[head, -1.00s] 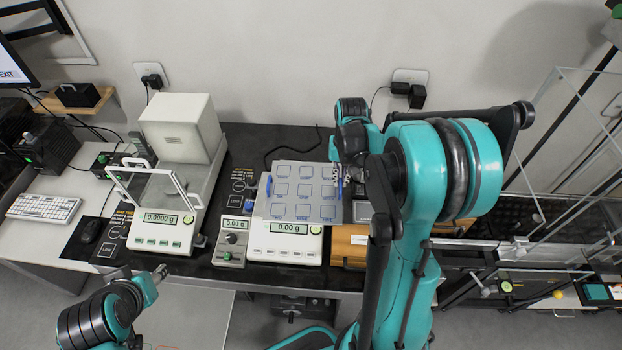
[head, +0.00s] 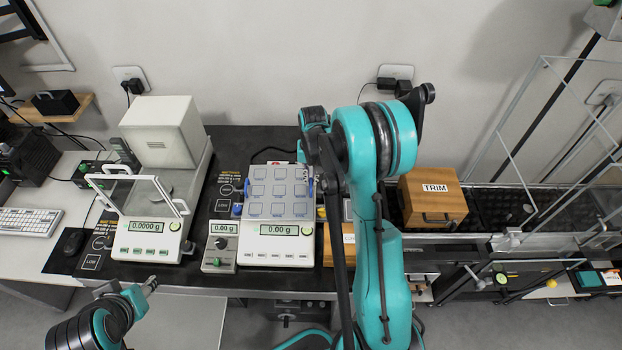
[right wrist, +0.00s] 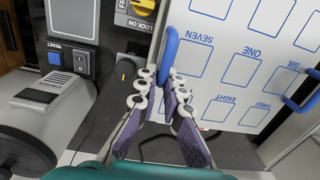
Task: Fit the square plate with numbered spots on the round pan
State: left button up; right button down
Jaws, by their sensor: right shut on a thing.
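The light grey square plate with numbered spots (head: 281,207) is over the right-hand balance (head: 275,244), roughly in line with its body. The round pan is hidden beneath it, so I cannot tell whether the plate touches it. The plate has blue handles on its left and right sides. My right gripper (right wrist: 158,78) is shut on one blue handle (right wrist: 168,56) in the right wrist view; in the head view this is at the plate's right edge, partly behind my arm. My left gripper (head: 150,285) is low at the left, in front of the table, away from the plate.
A draft-shield balance (head: 150,225) with an open glass door stands left, and a small control box (head: 220,254) sits between the balances. A wooden TRIM box (head: 433,202) is to the right. A glass-panelled frame stands far right.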

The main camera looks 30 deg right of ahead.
jog(key=shift+r, duration=0.1)
jog(key=shift+f+b, duration=0.25)
jog(key=shift+b, duration=0.05)
jog(key=c, duration=1.6)
grip_release()
jog(key=shift+c, duration=0.2)
jog(key=shift+s, duration=0.1)
jog(key=shift+r, duration=0.15)
jog(key=shift+r+p, duration=0.25)
jog(key=shift+p, duration=0.15)
notch_tip(320, 180, up, 12)
jog(key=p, duration=0.2)
jog(key=s+a+r+n+t, duration=0.3)
jog(key=s+a+r+t, duration=0.1)
jog(key=s+a+r, duration=0.5)
jog(key=s+a+f+n+t, duration=0.1)
jog(key=s+a+n+t, duration=0.1)
jog(key=s+a, duration=0.4)
jog(key=s+t, duration=0.1)
jog(key=s, duration=0.3)
jog(key=shift+a+f+n, duration=0.25)
jog(key=shift+f+n, duration=0.05)
jog(key=shift+n, duration=0.1)
